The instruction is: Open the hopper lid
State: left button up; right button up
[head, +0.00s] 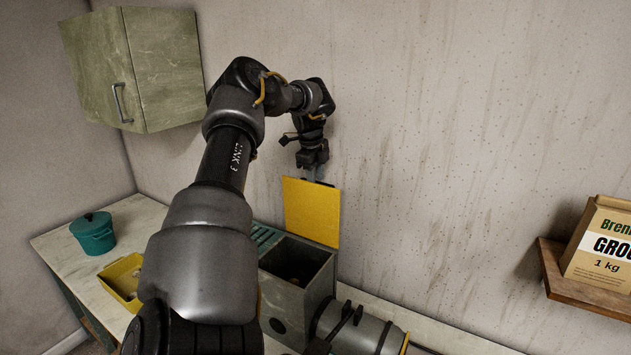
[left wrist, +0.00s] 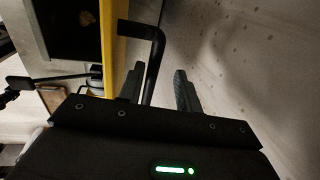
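The hopper (head: 290,294) is a grey-green box with an open top, and its dark inside shows. Its yellow lid (head: 311,211) stands upright at the back, near the wall. My left gripper (head: 313,172) is at the lid's top edge. In the left wrist view the lid (left wrist: 121,55) shows edge-on, with a black bent handle (left wrist: 152,65) on it. The handle passes between the fingers of my left gripper (left wrist: 158,90). The fingers are apart, with a clear gap between the handle and the right finger. Dark prongs low in the head view may be my right gripper (head: 346,318); its opening is unclear.
A teal pot (head: 93,234) and a yellow tray (head: 124,280) stand on the counter (head: 55,243) at left. A green cabinet (head: 160,70) hangs above. A paper bag (head: 600,247) sits on a wall shelf (head: 580,291) at right. The wall is close behind the lid.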

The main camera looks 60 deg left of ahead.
pick_arm(q)
notch_tip(320, 180, up, 9)
jog(key=s+b, duration=0.1)
jog(key=b, duration=0.1)
jog(key=shift+s+d+r, duration=0.15)
jog(key=shift+s+d, duration=0.1)
jog(key=shift+d, duration=0.1)
dwell(0.4)
